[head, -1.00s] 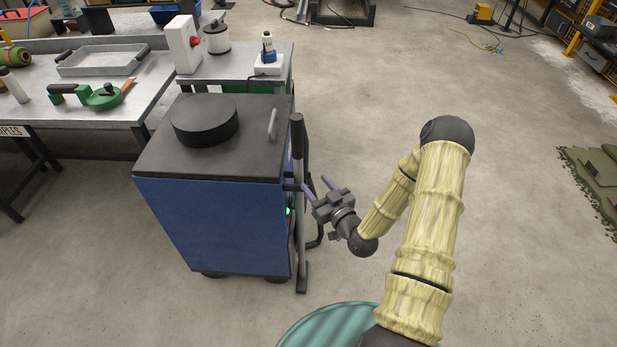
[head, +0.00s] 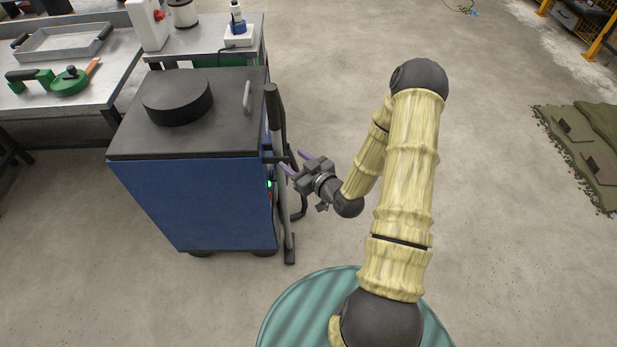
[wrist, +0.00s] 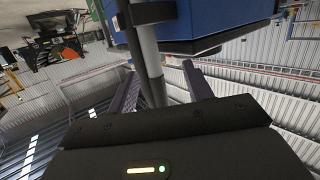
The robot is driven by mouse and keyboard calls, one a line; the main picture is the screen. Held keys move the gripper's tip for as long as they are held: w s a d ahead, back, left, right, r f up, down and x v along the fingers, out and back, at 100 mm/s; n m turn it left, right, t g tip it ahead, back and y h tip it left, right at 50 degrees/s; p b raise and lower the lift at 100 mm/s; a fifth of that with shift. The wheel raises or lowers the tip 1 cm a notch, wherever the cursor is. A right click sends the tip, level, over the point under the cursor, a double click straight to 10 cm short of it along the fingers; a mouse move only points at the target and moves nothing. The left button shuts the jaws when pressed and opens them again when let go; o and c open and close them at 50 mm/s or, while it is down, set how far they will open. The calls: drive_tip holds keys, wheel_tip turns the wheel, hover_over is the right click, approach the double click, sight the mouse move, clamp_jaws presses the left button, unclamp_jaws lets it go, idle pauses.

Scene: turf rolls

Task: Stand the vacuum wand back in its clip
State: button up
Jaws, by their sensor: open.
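The vacuum wand stands nearly upright at the right side of the blue vacuum cabinet (head: 190,205). It has a dark handle (head: 272,105) on top and a grey tube (head: 289,225) reaching down to the floor. A dark bracket that looks like the clip (head: 275,157) sits at the cabinet's side by the wand. I cannot tell whether the wand is seated in it. My gripper (head: 296,164) is open beside the tube, with purple fingers pointing at it. In the wrist view, the grey tube (wrist: 149,50) rises between the two spread fingers, apart from both.
A black round lid and a handle (head: 247,97) are on the cabinet top. A workbench (head: 75,95) with tools is behind left. A dark curved hose or frame (head: 300,205) is close behind the tube. Floor to the right is clear up to a green mat (head: 585,150).

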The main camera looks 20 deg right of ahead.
drive_tip(key=s+a+r+m+g+h, duration=0.1)
drive_tip(key=s+r+m+g+h, duration=0.1)
drive_tip(key=s+r+g, duration=0.4)
drive_tip(key=s+a+r+m+g+h, duration=0.1)
drive_tip(key=s+r+g, duration=0.5)
drive_tip(key=s, duration=0.6)
drive_tip(key=r+m+h, duration=0.1)
drive_tip(key=h, duration=0.1)
drive_tip(key=shift+s+r+m+h, duration=0.2)
drive_tip(key=shift+s+m+h, duration=0.1)
drive_tip(key=shift+h, duration=0.1)
drive_tip(key=shift+a, duration=0.1)
drive_tip(key=c, duration=0.3)
drive_tip(key=shift+w, duration=0.1)
